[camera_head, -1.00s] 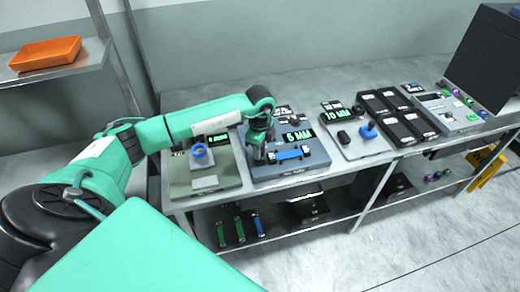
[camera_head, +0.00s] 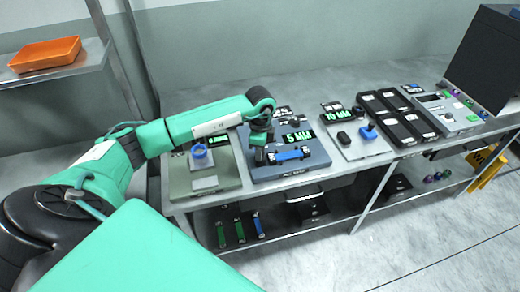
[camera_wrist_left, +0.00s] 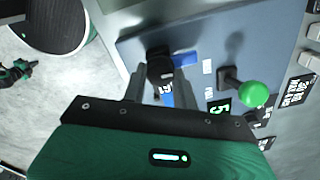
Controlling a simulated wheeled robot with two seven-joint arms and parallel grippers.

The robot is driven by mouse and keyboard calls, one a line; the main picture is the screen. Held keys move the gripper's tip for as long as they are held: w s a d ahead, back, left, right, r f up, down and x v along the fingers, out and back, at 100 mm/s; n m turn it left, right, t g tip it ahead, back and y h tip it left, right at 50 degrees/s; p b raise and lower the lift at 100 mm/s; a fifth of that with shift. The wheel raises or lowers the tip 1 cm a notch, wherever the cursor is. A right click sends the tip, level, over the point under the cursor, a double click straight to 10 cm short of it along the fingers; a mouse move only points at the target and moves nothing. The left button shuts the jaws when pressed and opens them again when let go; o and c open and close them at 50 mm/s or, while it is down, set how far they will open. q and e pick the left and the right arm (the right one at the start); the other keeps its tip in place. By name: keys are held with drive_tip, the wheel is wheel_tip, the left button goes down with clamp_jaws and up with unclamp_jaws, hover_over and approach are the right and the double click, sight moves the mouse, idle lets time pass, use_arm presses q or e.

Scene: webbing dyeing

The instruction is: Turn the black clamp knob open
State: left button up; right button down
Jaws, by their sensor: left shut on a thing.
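The black clamp knob (camera_wrist_left: 160,65) stands on the blue-grey station plate (camera_wrist_left: 135,48). In the left wrist view it sits between the two fingers of my left gripper (camera_wrist_left: 160,88). The fingers are shut on it. In the head view my left gripper (camera_head: 261,153) points down at the left end of a blue webbing strip (camera_head: 290,155); the gripper largely hides the knob there. The strip lies on the station between black end pieces. My right gripper is not in view.
A lever with a green ball (camera_wrist_left: 255,94) stands on the station near the 5 MM display (camera_head: 299,136). Black trays (camera_head: 392,110) are to the right. Coloured strips lie on the lower shelf.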

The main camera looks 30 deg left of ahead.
use_arm(q)
drive_tip(key=o, duration=0.8)
drive_tip(key=shift+w+r, duration=0.1)
drive_tip(key=shift+r, duration=0.05)
drive_tip(key=shift+o, duration=0.9)
wheel_tip(320, 180, up, 14)
drive_tip(key=b, duration=0.3)
